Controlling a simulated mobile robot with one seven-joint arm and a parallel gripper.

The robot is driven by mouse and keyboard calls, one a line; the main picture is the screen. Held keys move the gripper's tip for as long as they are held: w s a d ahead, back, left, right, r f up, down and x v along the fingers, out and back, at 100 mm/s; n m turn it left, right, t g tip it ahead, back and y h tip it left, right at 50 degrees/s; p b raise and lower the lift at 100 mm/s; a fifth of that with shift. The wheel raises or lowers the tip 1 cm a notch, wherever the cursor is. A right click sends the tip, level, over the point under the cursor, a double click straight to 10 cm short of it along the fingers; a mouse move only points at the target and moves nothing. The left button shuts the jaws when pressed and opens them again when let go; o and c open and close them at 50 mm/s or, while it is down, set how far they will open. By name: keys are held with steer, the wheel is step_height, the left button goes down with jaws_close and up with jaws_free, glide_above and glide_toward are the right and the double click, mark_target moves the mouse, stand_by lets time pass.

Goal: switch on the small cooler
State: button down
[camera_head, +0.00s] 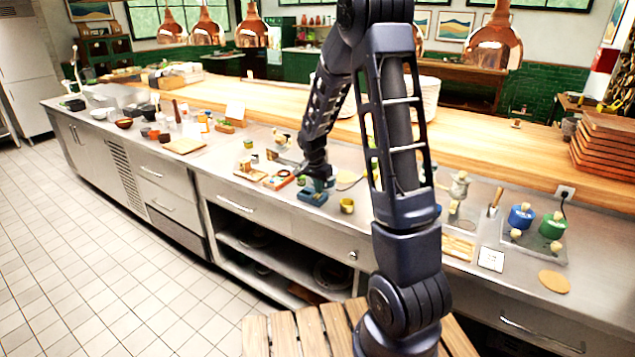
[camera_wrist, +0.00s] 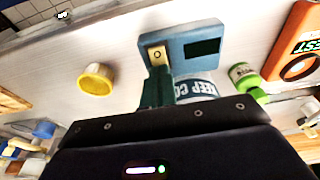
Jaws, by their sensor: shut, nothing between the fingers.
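The small cooler (camera_wrist: 207,41) is a blue box with a dark panel on top, seen close in the wrist view. A pale yellow switch plate with a small round mark (camera_wrist: 157,54) is at its left end. A round blue-and-white part with partly hidden lettering (camera_wrist: 196,88) stands at its near side. The cooler also shows in the head view (camera_head: 312,197), on the steel counter. My gripper (camera_wrist: 160,80) is shut and empty, its tips at the near edge of the switch plate. I cannot tell whether they touch it. The display's state is not readable.
A yellow round cup (camera_wrist: 95,79) stands left of the cooler, also in the head view (camera_head: 347,206). A green-capped jar (camera_wrist: 243,76) and an orange device (camera_wrist: 296,64) are to its right. The counter (camera_head: 280,215) is clear in front.

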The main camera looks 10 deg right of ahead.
mark_target(315, 197)
steer(key=shift+d+f, duration=0.1)
steer(key=shift+f, duration=0.05)
stand_by(0.3)
steer(key=shift+w+d+f+g+y, duration=0.1)
steer(key=shift+d+f+g+y, duration=0.1)
steer(key=shift+g+y, duration=0.2)
steer(key=shift+f, duration=0.1)
steer(key=shift+s+a+f, duration=0.1)
steer(key=shift+s+f, duration=0.05)
steer(key=shift+s, duration=0.1)
steer(key=shift+s+a, duration=0.55)
steer(key=shift+a, duration=0.25)
step_height(315, 197, up, 15)
steer(key=shift+a+f, duration=0.15)
